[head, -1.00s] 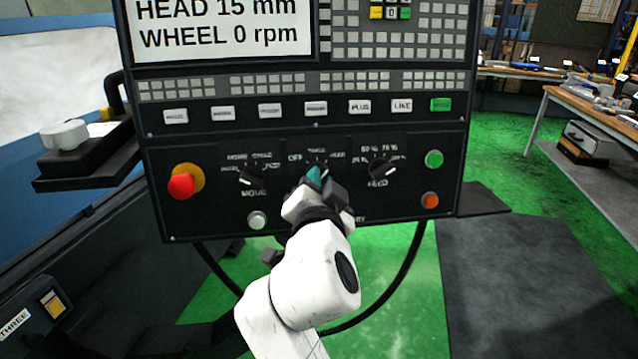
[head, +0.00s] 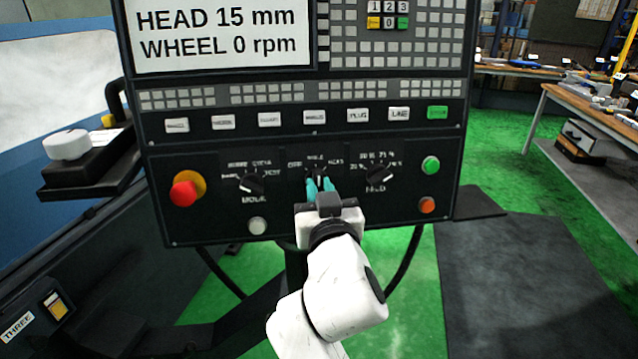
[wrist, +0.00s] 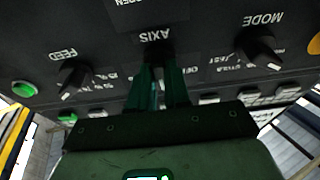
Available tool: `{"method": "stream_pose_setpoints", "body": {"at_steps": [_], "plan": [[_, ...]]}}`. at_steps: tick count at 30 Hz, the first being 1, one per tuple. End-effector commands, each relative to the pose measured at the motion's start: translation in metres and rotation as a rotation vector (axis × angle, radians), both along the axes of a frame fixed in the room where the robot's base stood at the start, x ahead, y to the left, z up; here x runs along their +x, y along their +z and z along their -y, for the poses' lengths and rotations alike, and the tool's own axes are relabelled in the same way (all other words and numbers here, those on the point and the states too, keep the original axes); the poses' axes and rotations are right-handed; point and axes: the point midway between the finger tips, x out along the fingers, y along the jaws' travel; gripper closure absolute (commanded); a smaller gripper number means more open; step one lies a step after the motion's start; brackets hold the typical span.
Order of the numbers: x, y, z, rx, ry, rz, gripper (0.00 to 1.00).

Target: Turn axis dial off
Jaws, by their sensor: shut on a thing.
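The axis dial is the middle knob (head: 317,172) on the black control panel, between the mode and feed dials. Its scale shows OFF at the left and other labels above and to the right. My gripper (head: 319,186) is at this dial, its teal fingers shut on it from the front. In the wrist view, upside down, the fingers (wrist: 158,88) reach to the dark dial just by the AXIS label. The fingers hide most of the dial, so I cannot tell clearly where its pointer stands.
The mode dial (head: 251,184) is to the left and the feed dial (head: 380,173) to the right. A red emergency button (head: 185,192) is at the far left. Green (head: 430,164) and orange (head: 427,205) buttons are at the right. A screen (head: 222,35) is above.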

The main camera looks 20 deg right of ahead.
Motion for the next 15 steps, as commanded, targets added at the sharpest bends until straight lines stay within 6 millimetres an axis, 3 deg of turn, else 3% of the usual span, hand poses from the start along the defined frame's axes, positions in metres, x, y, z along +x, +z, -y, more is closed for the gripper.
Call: {"method": "stream_pose_setpoints", "body": {"at_steps": [15], "plan": [[-0.0007,0.0046,0.0033,-0.442,0.082,-0.115,1.00]]}}
